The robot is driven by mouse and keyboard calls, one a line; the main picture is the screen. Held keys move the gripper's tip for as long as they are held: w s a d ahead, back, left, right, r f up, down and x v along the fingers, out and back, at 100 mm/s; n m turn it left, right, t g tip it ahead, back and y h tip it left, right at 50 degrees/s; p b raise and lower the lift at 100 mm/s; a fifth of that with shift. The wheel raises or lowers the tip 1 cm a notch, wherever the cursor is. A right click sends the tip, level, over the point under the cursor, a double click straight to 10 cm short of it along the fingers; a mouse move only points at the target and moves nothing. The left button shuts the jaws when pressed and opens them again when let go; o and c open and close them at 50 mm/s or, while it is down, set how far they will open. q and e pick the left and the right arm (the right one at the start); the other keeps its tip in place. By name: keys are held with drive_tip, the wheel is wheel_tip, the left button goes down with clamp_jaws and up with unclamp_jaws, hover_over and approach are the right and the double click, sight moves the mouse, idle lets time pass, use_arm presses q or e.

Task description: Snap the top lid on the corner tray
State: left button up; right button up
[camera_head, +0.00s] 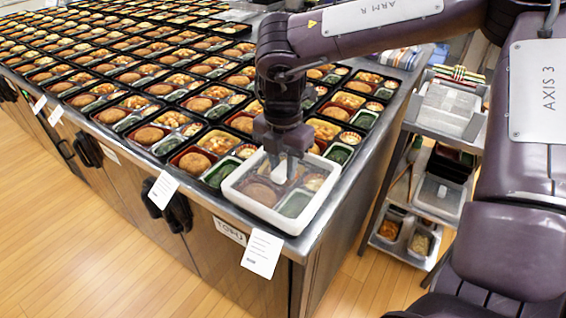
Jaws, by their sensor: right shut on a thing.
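The corner tray (294,204) sits at the near right corner of the steel counter, its food sections showing through a clear lid. The clear lid (262,212) with a whitish rim lies over the tray; whether its edge is fully seated I cannot tell. My right gripper (281,172) points down at the middle of the lid, shut on a small white piece at the lid's centre. The gripper hides part of the tray behind it. My left gripper is not in view.
Many open bento trays (147,136) fill the steel counter (360,175) in close rows behind and left of the corner tray. A bare strip of counter runs along the right edge. A shelf cart (447,133) with clear containers stands to the right. Paper labels (262,253) hang on the counter front.

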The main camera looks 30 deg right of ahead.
drive_tip(key=shift+f+b, duration=0.45)
drive_tip(key=shift+f, duration=0.2)
drive_tip(key=shift+s+d+f+b, duration=0.2)
drive_tip(key=shift+d+f+b, duration=0.15)
drive_tip(key=shift+d+f, duration=0.05)
